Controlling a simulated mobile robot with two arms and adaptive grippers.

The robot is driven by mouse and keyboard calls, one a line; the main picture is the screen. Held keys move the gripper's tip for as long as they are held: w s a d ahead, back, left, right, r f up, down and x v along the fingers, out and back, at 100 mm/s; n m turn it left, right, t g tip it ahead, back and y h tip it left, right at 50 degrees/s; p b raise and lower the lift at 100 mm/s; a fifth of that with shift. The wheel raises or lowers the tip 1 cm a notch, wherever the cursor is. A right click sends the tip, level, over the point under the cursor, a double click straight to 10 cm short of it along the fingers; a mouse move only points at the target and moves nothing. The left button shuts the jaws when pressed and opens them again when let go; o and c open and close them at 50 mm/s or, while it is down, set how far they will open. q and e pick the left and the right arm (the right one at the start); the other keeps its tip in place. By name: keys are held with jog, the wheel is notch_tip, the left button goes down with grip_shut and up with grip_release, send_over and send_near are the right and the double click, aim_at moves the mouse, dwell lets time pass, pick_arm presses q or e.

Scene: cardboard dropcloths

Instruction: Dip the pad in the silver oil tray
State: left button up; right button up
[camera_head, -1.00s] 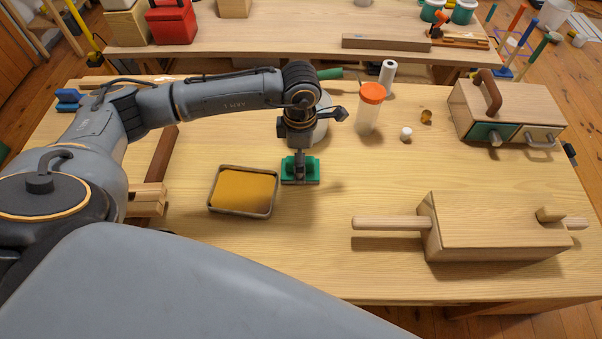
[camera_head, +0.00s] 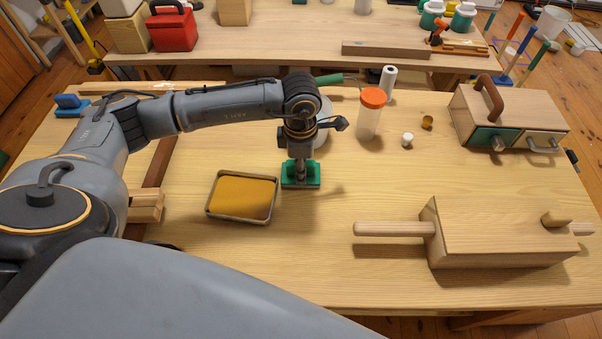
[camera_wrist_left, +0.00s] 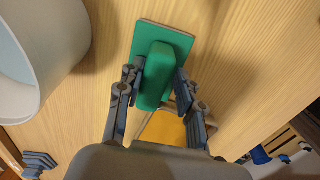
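The pad is a green block (camera_head: 312,181) with a raised green handle, beside the tray on its right; it also shows in the left wrist view (camera_wrist_left: 178,40). My left gripper (camera_head: 300,172) points down from above and its fingers (camera_wrist_left: 160,85) are on both sides of the handle, closed in on it. I cannot tell whether the pad's underside touches the table. The silver oil tray (camera_head: 209,205) lies flat, with amber oil inside; part of it shows behind the pad in the left wrist view (camera_wrist_left: 163,129). My right gripper is out of view.
A clear jar with an orange lid (camera_head: 369,117), a white cap (camera_head: 407,139) and a pale round container (camera_head: 323,125) stand behind. A wooden block with round handles (camera_head: 490,235) and a drawer box (camera_head: 520,105) are at right. Table in front of the pad is clear.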

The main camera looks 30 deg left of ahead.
pick_arm(q)
jog(key=shift+s+f, duration=0.2)
jog(key=shift+f, duration=0.3)
grip_shut()
jog(key=shift+w+r+p, duration=0.15)
jog(key=shift+r+p, duration=0.6)
jog(key=shift+r, duration=0.55)
jog(key=shift+w+a+r+p, duration=0.1)
jog(key=shift+r+p, duration=1.05)
jog(key=shift+r, duration=1.3)
